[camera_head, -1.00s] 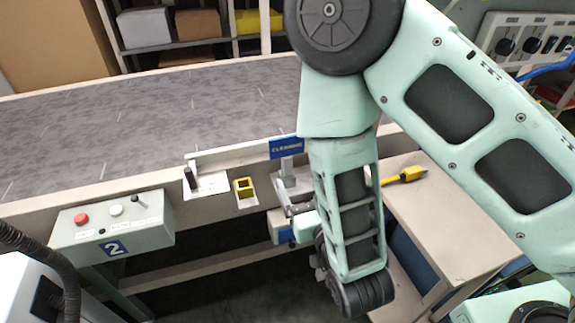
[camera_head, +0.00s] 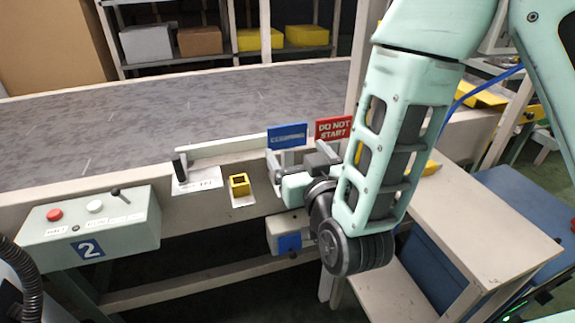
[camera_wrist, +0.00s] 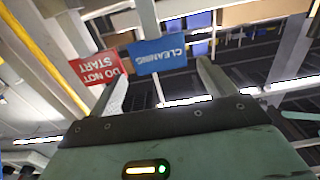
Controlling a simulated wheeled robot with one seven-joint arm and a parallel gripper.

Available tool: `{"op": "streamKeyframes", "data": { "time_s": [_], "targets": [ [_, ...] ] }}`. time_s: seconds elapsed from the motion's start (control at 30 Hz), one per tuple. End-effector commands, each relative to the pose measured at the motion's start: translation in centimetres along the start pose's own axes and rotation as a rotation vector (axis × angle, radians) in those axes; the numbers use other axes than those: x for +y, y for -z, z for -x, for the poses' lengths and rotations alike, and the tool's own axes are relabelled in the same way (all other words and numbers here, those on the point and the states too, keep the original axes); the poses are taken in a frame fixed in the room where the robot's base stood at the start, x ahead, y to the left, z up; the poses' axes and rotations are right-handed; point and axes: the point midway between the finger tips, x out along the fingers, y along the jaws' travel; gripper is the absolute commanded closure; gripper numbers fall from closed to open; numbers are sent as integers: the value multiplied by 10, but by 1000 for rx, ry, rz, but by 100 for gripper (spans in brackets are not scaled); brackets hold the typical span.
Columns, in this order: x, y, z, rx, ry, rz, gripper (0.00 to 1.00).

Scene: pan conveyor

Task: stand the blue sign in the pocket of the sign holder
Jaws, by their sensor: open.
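The blue sign (camera_head: 287,137), lettered CLEANING, stands upright at the conveyor's near edge, left of a red DO NOT START sign (camera_head: 333,129). The sign holder (camera_head: 240,185) is a small yellow square pocket on a pale plate, left of the blue sign; its opening looks empty. My gripper (camera_head: 295,163) is open just in front of and below the blue sign. In the wrist view, the blue sign (camera_wrist: 158,56) shows upside down between my spread fingers, with the red sign (camera_wrist: 97,67) by the left finger. Whether a finger touches the blue sign cannot be told. Its lower part is hidden.
A control box (camera_head: 90,226) with red and white buttons is at front left. A black lever (camera_head: 180,168) stands left of the sign holder. The grey conveyor belt (camera_head: 190,120) is clear. A pale side table (camera_head: 480,225) lies to the right.

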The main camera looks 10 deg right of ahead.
Motion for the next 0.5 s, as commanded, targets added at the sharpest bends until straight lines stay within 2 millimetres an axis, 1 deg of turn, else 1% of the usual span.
{"op": "streamKeyframes", "data": {
  "time_s": [0.03, 0.1, 0.2, 0.37, 0.5],
  "targets": [
    [2, 3, -12, 0, -7, -1, 17],
    [2, 3, -24, 0, -7, -1, 17],
    [1, 2, -34, 0, -4, 0, 17],
    [2, 2, -44, -1, -4, 0, 17],
    [3, 3, -62, 0, -6, -1, 17]
  ]
}}
